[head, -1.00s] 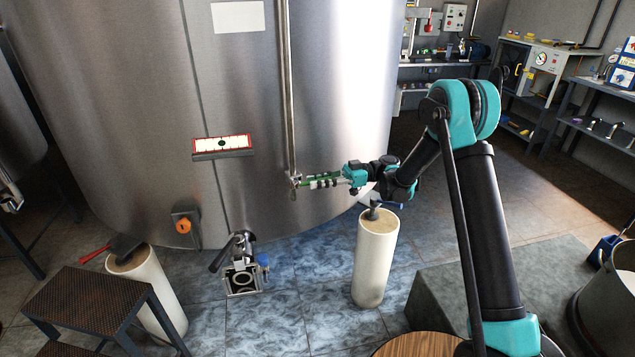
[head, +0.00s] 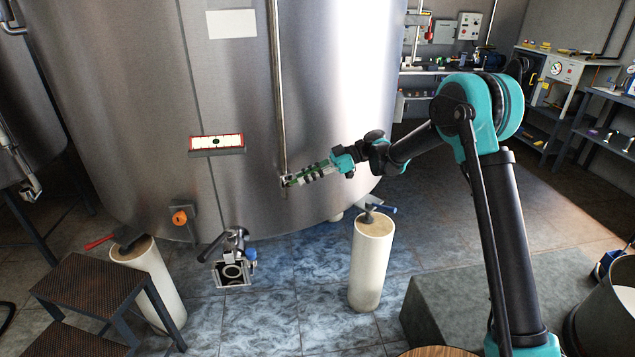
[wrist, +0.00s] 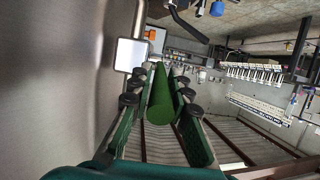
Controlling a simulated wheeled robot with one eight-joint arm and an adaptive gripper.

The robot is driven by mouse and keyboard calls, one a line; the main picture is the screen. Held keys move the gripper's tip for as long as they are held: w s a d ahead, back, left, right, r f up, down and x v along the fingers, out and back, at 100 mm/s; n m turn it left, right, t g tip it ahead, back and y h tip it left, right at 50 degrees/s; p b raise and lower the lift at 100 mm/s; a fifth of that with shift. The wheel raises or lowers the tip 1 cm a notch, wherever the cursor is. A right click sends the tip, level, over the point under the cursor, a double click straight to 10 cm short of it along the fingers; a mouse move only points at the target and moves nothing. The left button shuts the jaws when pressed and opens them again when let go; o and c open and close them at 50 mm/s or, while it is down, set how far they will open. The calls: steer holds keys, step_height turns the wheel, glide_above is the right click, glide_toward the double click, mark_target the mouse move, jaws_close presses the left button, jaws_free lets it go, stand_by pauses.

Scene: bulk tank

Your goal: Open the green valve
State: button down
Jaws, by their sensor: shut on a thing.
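The green valve's handle (head: 296,181) sticks out at the foot of a thin vertical pipe on the big steel tank. It slants up to the right in the head view. My gripper (head: 312,173) is around the handle, its fingers on both sides. In the wrist view the handle shows as a green cylinder (wrist: 160,98) between the two green-sided fingers with dark round pads. The gripper is shut on it. The valve's body is small and partly hidden in the head view.
The steel tank (head: 330,90) stands close to my gripper. Below are an outlet fitting (head: 235,270) and an orange knob (head: 180,217). White posts (head: 369,265) with handled tops stand on the floor, one beside a step stool (head: 85,295). A grey block (head: 450,315) lies right.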

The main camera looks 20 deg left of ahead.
steer(key=shift+s+a+r+t+h, duration=0.1)
steer(key=shift+r+t+h, duration=0.35)
steer(key=shift+t+h, duration=0.2)
steer(key=c, duration=1.4)
jaws_free()
steer(key=v, duration=1.2)
steer(key=shift+a, duration=0.1)
